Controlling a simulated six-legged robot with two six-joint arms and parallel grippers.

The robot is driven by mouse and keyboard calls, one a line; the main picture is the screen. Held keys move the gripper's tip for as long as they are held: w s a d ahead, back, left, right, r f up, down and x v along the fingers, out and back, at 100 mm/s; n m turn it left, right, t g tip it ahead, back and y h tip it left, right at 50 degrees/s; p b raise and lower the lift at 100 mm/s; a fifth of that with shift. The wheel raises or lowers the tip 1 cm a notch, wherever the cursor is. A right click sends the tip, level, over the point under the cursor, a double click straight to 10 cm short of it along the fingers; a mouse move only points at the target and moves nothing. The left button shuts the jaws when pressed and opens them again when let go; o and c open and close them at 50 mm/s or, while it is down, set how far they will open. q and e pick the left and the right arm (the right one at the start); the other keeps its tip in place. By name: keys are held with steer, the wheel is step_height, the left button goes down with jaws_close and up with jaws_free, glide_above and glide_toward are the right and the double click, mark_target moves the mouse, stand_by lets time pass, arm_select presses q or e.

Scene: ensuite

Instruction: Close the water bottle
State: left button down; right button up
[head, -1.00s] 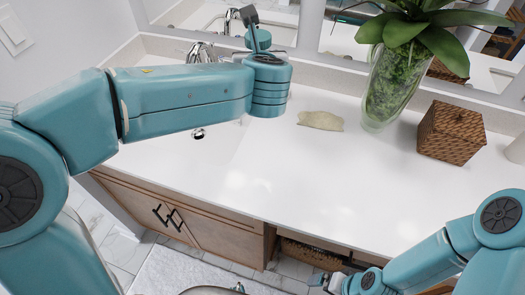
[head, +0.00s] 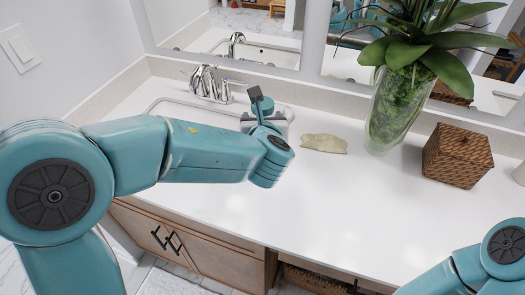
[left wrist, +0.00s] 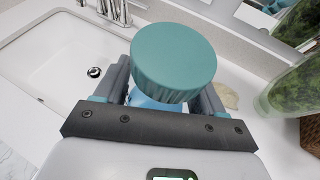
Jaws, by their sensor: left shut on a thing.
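The water bottle shows in the left wrist view, with a wide round teal cap (left wrist: 174,58) on top and a bit of blue body (left wrist: 150,102) below it. I cannot tell whether the cap is tight. My left gripper (left wrist: 165,97) is shut on the bottle, with one finger on each side below the cap. In the head view my left wrist and forearm hide most of this gripper and the bottle, above the counter beside the sink. My right gripper is out of view; only part of that arm shows at the lower right.
A white counter (head: 330,205) has free room in its middle. A sink with a chrome faucet (head: 208,83) is at the left. A pale flat object (head: 324,144), a glass vase with a plant (head: 397,105) and a woven box (head: 457,156) stand along the back.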

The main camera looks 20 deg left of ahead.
arm_select(q)
step_height(320, 180, down, 4)
steer(key=shift+f, duration=0.25)
steer(key=shift+w+f, duration=0.15)
steer(key=shift+f, duration=0.05)
steer(key=shift+s+r, duration=0.15)
steer(key=shift+s, duration=0.1)
steer(key=f, duration=0.3)
steer(key=shift+w+f, duration=0.2)
steer(key=shift+s+f+b, duration=0.1)
steer(key=shift+f+b, duration=0.2)
steer(key=shift+f, duration=0.2)
steer(key=shift+f, duration=0.15)
steer(key=shift+c, duration=0.5)
jaws_free()
